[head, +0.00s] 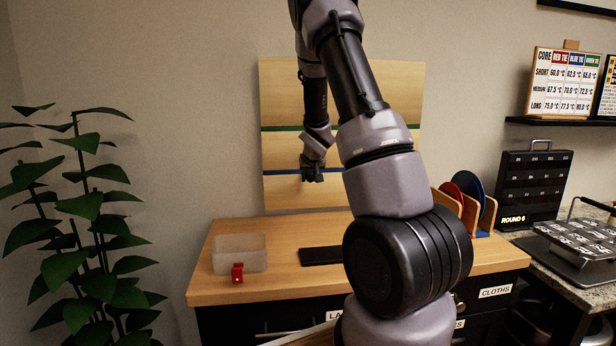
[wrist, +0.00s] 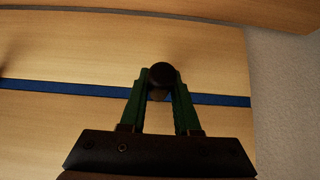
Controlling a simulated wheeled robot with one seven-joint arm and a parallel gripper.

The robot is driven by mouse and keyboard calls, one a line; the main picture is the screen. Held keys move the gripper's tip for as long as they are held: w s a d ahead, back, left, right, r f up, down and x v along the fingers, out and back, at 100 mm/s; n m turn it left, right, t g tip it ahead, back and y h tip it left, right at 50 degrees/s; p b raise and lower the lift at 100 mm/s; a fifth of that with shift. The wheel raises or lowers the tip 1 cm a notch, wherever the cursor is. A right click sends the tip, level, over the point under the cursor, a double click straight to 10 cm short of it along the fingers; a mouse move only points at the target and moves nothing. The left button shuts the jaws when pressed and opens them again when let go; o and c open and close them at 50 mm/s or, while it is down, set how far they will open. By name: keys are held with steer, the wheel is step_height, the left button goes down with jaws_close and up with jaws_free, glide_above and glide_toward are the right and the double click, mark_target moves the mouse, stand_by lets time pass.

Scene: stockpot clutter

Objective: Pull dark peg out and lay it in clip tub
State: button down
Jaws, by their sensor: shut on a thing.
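My gripper (head: 312,176) is at the upright wooden board, near its blue stripe. In the wrist view its green fingers (wrist: 160,88) are shut on the dark peg (wrist: 163,74), whose round end faces the camera. A small brownish round patch shows on the blue stripe just below the peg. I cannot tell whether the peg is still in the board. The clip tub (head: 226,262), a pale translucent bin, stands on the left of the wooden counter. The tub's inside looks empty.
The wooden board (head: 400,90) has green and blue stripes. A dark flat mat (head: 318,256) lies on the counter (head: 215,290) right of the tub. A rack with red and blue discs (head: 466,190) stands right, partly behind my arm. A leafy plant (head: 85,230) is at left.

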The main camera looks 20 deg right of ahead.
steer(key=shift+s+a, duration=0.2)
steer(key=shift+s, duration=0.5)
steer(key=shift+s+a, duration=0.2)
steer(key=shift+s, duration=0.5)
stand_by(0.4)
steer(key=shift+s+a, duration=0.25)
steer(key=shift+s, duration=0.7)
steer(key=shift+s+a, duration=0.25)
steer(key=shift+s, duration=0.65)
steer(key=shift+a, duration=0.15)
